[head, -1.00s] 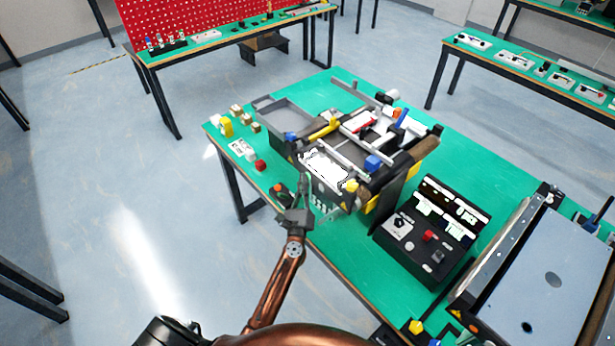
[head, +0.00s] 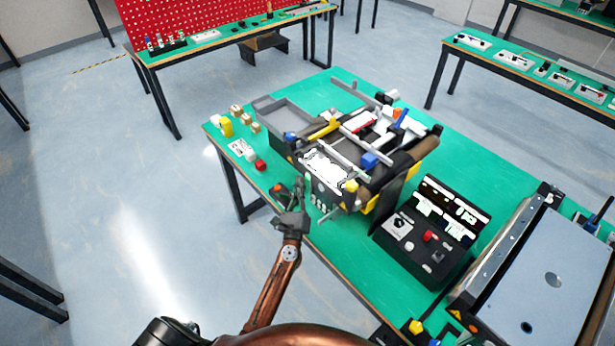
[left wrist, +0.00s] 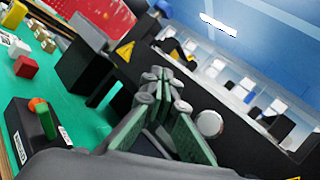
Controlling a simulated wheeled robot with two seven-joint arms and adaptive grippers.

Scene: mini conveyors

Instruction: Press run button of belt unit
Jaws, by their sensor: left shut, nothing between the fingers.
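The belt unit (head: 396,171) stands on the green table, with a dark front panel, yellow parts and a tray at its left end. Its dark side also fills much of the left wrist view (left wrist: 105,78), with a yellow warning triangle. A round pale button or knob (left wrist: 209,123) shows there just right of my fingers. My left gripper (head: 303,187) is shut and empty, in front of the panel. Its fingertips (left wrist: 165,75) hide part of the panel; I cannot tell whether they touch it. No run label is readable. My right gripper is not in view.
A small black box with an orange-and-green knob (left wrist: 40,110) is left of my gripper. Small blocks, including a red one (head: 260,165), lie on the table's left part. A black control console (head: 430,235) stands right of the unit. Floor on the left is clear.

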